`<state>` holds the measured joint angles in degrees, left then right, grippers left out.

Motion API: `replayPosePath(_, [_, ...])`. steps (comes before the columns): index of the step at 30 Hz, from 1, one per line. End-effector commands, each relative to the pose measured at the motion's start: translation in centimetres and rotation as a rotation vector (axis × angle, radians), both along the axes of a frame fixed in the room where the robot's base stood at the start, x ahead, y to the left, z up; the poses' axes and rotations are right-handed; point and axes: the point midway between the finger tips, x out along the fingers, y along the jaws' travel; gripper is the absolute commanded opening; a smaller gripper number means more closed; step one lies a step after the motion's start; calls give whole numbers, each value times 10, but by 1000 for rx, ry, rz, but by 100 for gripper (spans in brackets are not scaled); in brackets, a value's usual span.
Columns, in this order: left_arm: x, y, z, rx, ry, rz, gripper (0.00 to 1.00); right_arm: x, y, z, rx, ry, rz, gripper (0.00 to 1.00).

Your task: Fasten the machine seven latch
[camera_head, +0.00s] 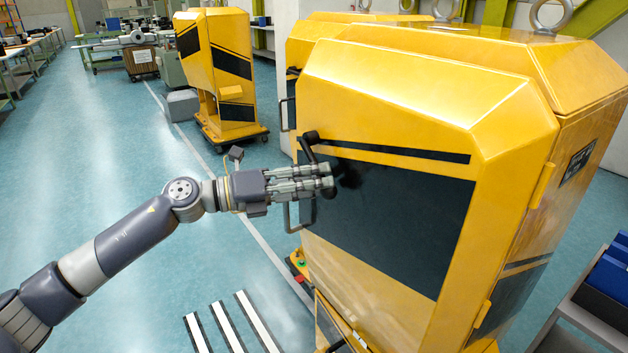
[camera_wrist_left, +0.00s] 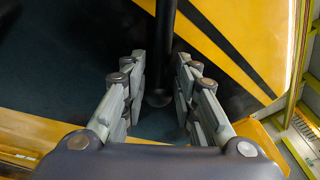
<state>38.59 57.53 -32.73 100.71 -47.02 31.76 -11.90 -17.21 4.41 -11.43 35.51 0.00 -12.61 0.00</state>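The large yellow machine (camera_head: 390,85) with a dark front panel (camera_head: 400,215) fills the right half of the head view. A black latch handle (camera_head: 309,142) sits at the left edge of its front. In the left wrist view the handle (camera_wrist_left: 164,45) runs down from the top to a rounded end between the fingers. My left gripper (camera_head: 330,177) is at the handle, its fingers pointing at the panel. In the left wrist view the gripper (camera_wrist_left: 160,75) is open, with gaps on both sides of the handle. Part of the handle is hidden behind the fingers in the head view.
A metal pull handle (camera_head: 289,215) is on the machine's left edge, just below my left gripper. Another yellow machine (camera_head: 222,65) stands farther back. A grey rack with blue bins (camera_head: 610,270) is at the lower right. The blue floor (camera_head: 130,180) at left is clear.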

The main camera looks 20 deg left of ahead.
Motion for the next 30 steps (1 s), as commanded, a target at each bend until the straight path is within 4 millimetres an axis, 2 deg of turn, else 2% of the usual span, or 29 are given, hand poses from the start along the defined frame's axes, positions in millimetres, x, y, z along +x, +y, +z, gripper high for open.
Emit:
replayPosePath(11, [-2,-2,5,-50,40,1,0,1,0,5,0,-2,0,40])
replayPosePath(30, [-11,-15,41,-412,323,1,0,1,-4,38,-4,-2,3,40])
